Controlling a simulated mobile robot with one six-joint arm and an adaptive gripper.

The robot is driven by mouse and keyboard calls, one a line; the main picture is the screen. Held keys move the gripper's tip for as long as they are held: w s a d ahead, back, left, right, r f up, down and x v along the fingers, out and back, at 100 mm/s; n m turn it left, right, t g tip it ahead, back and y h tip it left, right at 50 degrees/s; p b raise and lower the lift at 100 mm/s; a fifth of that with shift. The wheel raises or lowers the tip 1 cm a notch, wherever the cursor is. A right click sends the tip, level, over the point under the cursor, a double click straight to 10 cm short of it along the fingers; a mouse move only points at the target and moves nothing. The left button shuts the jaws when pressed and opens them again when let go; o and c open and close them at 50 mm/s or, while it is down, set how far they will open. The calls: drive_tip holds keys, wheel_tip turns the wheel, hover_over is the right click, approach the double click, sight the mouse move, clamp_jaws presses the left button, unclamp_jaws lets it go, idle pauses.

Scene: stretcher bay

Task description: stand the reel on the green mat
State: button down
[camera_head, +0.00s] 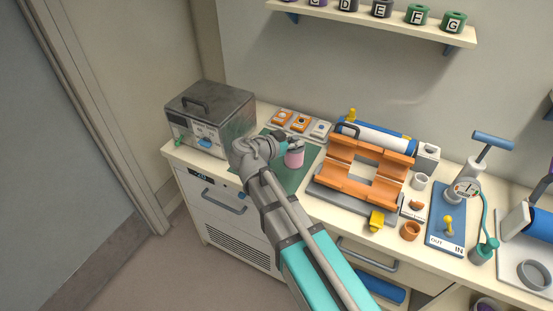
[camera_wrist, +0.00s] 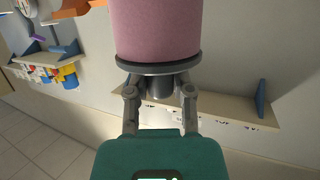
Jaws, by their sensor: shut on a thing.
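The pink reel (camera_head: 294,158), with a grey flange, appears over the green mat (camera_head: 286,181) in the head view. My gripper (camera_wrist: 160,90) is shut on that hub, one finger on each side.
A grey metal box (camera_head: 210,118) stands left of the mat. Small orange and white plates (camera_head: 299,122) lie behind it. An orange cradle (camera_head: 365,170) with a blue-and-white roller stands close on the right. A shelf of lettered reels (camera_head: 375,20) hangs above.

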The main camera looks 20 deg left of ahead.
drive_tip(key=w+d, duration=0.4)
drive_tip(key=d, duration=0.4)
drive_tip(key=shift+f+b, duration=0.3)
drive_tip(key=shift+f, duration=0.05)
drive_tip(key=w+a+f+b, duration=0.5)
drive_tip(key=a+f+b, duration=0.4)
drive_tip(key=a, duration=0.2)
drive_tip(key=shift+w+a, duration=0.3)
drive_tip(key=shift+a, duration=0.1)
drive_tip(key=shift+w+a+f+b, duration=0.1)
drive_tip(key=shift+a+f+b, duration=0.1)
drive_tip(key=shift+f+b, duration=0.85)
drive_tip(key=shift+w+a+f+b, duration=0.1)
drive_tip(key=shift+a+f+b, duration=0.05)
drive_tip(key=shift+f+b, duration=0.85)
